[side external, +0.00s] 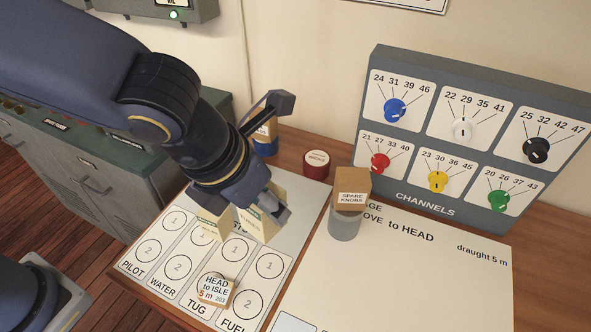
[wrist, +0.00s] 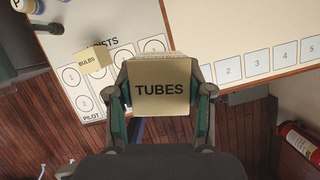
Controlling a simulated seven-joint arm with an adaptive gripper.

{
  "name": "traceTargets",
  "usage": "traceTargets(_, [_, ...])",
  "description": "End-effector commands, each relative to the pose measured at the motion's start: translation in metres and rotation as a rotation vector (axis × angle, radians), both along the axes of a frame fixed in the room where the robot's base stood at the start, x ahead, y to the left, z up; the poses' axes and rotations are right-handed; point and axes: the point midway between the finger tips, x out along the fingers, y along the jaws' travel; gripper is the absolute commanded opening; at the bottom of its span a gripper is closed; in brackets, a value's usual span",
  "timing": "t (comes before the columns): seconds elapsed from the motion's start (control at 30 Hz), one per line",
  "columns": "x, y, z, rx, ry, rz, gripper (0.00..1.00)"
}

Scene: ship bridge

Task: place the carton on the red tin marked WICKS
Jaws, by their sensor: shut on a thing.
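The red tin (side external: 316,164) stands on the wooden desk behind the boards; its pale lid label looks like WICKS and its top is bare. My gripper (side external: 262,212) is shut on a cream carton marked TUBES (side external: 254,228), held over the white board with lists. In the wrist view the TUBES carton (wrist: 162,90) sits between both fingers of my gripper (wrist: 162,100). The carton is to the left of the red tin and nearer the camera, apart from it. The tin cannot be made out in the wrist view.
A BULBS carton (wrist: 86,61) lies on the list board, left of my gripper. A SPARE KNOBS box (side external: 350,187) sits on a grey tin (side external: 345,225) right of the red tin. A blue tin (side external: 265,149) bears another box. The channels panel (side external: 465,140) stands at right.

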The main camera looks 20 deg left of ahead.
Motion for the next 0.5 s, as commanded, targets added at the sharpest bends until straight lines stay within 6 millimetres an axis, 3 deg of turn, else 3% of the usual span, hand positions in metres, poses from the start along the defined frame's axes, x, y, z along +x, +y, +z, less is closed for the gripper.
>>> traceTargets(0.1, [0.058, 0.004, 0.01, -0.003, 0.002, 0.021, 0.15])
traceTargets(0.3, [0.139, 0.039, 0.012, 0.001, 0.002, 0.131, 0.15])
traceTargets(0.4, [0.16, 0.059, 0.006, 0.002, 0.003, 0.195, 0.15])
traceTargets(0.5, [0.168, 0.073, 0.0, 0.003, 0.001, 0.228, 0.15])
